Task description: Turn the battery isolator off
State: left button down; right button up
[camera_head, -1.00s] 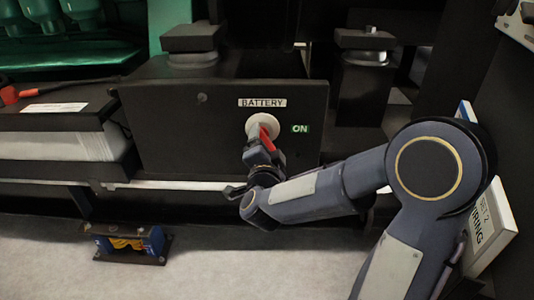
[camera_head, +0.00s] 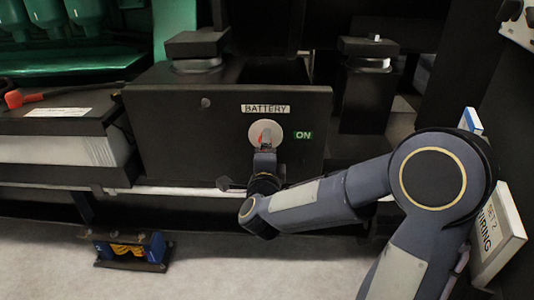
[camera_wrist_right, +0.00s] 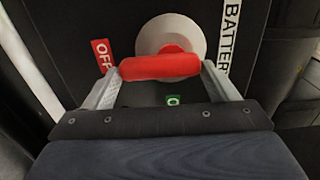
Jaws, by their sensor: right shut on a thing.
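The battery isolator is a pale round dial (camera_head: 266,131) with a red handle (camera_head: 265,139) on the black battery box (camera_head: 180,140). A BATTERY label (camera_head: 266,109) is above it and a green ON label (camera_head: 303,135) to its right. My right gripper (camera_head: 265,152) is in front of the dial and hides part of the handle. In the right wrist view, my right gripper (camera_wrist_right: 158,72) is shut on the red handle (camera_wrist_right: 160,67), one finger at each end. The handle's left end is near a red OFF label (camera_wrist_right: 102,54). My left gripper is out of view.
A blue-ended component (camera_head: 131,249) sits on the pale floor below left. A black box with pale sides (camera_head: 60,150) is left of the battery box. A white WIRING sign (camera_head: 497,235) is right, near my right arm.

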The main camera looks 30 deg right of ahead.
jog(key=shift+f, duration=0.1)
jog(key=o, duration=0.9)
jog(key=shift+o, duration=0.2)
jog(key=p+v, duration=0.1)
jog(key=v, duration=0.7)
jog(key=shift+p, duration=0.4)
